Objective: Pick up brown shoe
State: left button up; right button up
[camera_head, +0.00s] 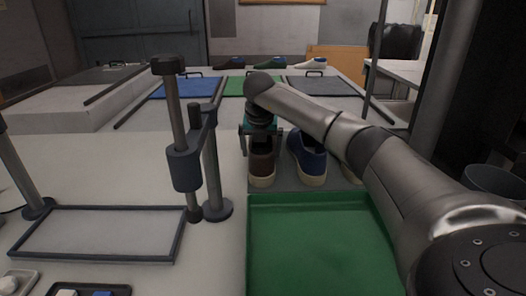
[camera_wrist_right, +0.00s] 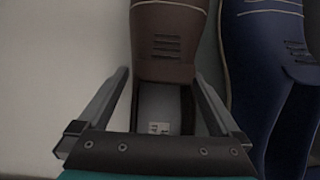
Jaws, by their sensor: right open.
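The brown shoe (camera_head: 262,165) with a pale sole stands on a grey surface behind the green tray in the head view. In the right wrist view the brown shoe (camera_wrist_right: 168,45) reaches down between the finger tips. My right gripper (camera_head: 262,138) is at the shoe, partly hidden by its own arm. In the wrist view my right gripper (camera_wrist_right: 165,85) is open, with one finger on each side of the shoe and gaps beside it. My left gripper is not in view.
A blue shoe (camera_head: 308,162) stands close to the right of the brown one, near the right finger in the wrist view (camera_wrist_right: 268,70). Another shoe is mostly hidden behind my arm. The green tray (camera_head: 320,245) is empty where visible. A dark post fixture (camera_head: 184,168) stands left.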

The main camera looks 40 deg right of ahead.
jog(key=shift+d+f, duration=0.1)
jog(key=shift+f, duration=0.15)
jog(key=shift+r, duration=0.1)
jog(key=c, duration=1.4)
jog(key=shift+c, duration=0.2)
